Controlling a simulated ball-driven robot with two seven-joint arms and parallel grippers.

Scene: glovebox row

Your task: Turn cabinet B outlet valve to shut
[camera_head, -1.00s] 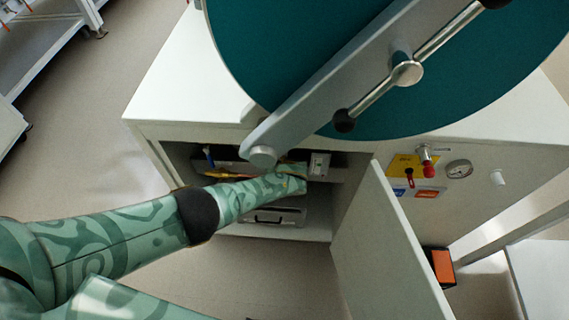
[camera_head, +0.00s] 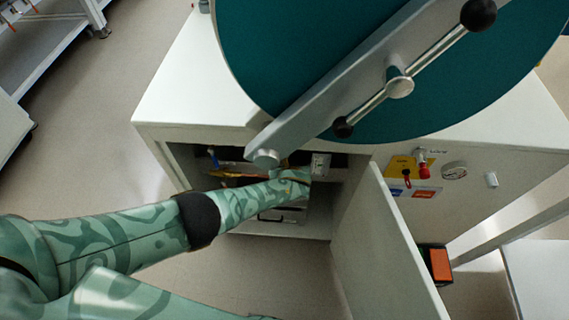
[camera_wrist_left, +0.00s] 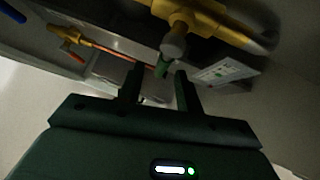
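My left arm reaches through the open front of the cabinet (camera_head: 160,133) in the head view, its end just below the grey bar of the round door. The fingers are not clear there. In the left wrist view my left gripper (camera_wrist_left: 160,84) is open, with two dark fingers apart. Ahead of and between the fingertips is a small green piece (camera_wrist_left: 162,68), below a grey round stem (camera_wrist_left: 173,45) on yellow pipework (camera_wrist_left: 190,12). It looks like a valve with its handle, seen nearly end-on; its setting and any contact cannot be told. My right gripper is not in view.
The cabinet's door (camera_head: 385,255) stands open, right of my arm. A large teal round door (camera_head: 300,60) with a grey bar overhangs the opening. In the wrist view, a brass valve (camera_wrist_left: 72,36) sits left on a copper-coloured pipe, and a white label plate (camera_wrist_left: 222,72) is right.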

